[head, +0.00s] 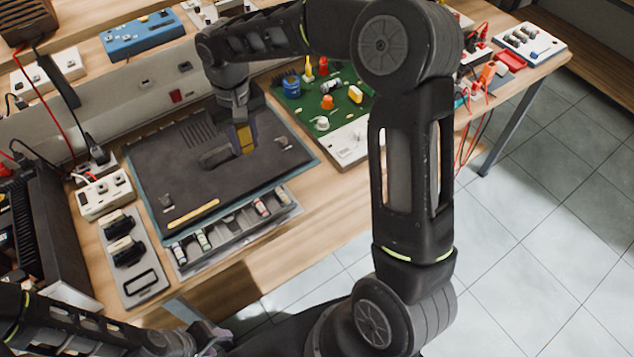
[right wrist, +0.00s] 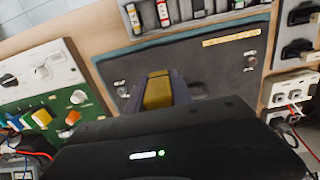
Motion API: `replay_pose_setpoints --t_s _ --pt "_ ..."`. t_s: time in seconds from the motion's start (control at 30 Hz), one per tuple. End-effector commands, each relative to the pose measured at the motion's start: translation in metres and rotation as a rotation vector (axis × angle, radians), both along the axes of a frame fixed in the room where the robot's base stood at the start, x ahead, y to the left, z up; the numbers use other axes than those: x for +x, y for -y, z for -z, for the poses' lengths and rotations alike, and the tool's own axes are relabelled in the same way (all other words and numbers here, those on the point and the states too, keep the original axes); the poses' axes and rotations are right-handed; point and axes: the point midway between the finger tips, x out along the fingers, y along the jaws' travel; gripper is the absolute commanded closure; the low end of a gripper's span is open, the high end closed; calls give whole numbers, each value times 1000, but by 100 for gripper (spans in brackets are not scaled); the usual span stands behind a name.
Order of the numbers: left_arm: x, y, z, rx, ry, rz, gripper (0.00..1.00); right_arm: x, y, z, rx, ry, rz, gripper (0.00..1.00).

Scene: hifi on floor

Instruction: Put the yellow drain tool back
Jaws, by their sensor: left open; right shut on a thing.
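My right gripper (head: 242,140) is shut on a yellow block-like tool (right wrist: 158,90), taken to be the yellow drain tool. It is held over the dark panel (head: 165,165), which has a teal edge; the tool's lower end is at or just above the surface, and I cannot tell if it touches. A dark recess shows beside the tool in the head view. A thin yellow strip (head: 193,213) lies along the panel's near side and also shows in the right wrist view (right wrist: 230,38). My left gripper (head: 208,343) is open and empty at the lower left.
A compartment tray (head: 235,235) with small cylinders lies at the panel's near side. A green board (head: 345,100) with coloured parts stands to the right. A grey plate with black handles (head: 130,255) and a white socket block (head: 103,195) stand to the left.

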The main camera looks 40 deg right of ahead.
Motion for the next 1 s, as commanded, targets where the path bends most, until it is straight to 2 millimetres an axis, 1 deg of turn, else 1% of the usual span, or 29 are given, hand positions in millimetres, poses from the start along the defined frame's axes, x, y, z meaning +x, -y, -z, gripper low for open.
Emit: replay_pose_setpoints --t_s 0.07,0.17,0.27,0.4,0.5,0.6,0.73,1.0 --pt "1 0 7 -1 2 0 57 -4 9 3 -4 2 76 100" --pt "2 1 18 -2 5 1 57 -14 27 5 -10 4 255 100" --pt "3 1 32 -6 9 2 57 -29 50 8 -14 7 515 100" --pt "5 2 52 -10 15 4 57 -58 82 13 -13 10 937 100" --pt "6 3 63 -12 19 5 57 -78 101 16 -9 8 1212 100" --pt "7 3 69 -14 22 5 57 -92 112 17 -3 5 1413 100" --pt "8 3 71 -15 24 7 57 -102 119 16 0 2 1543 100" --pt "8 3 69 -15 24 7 57 -103 119 15 0 1 1559 100"
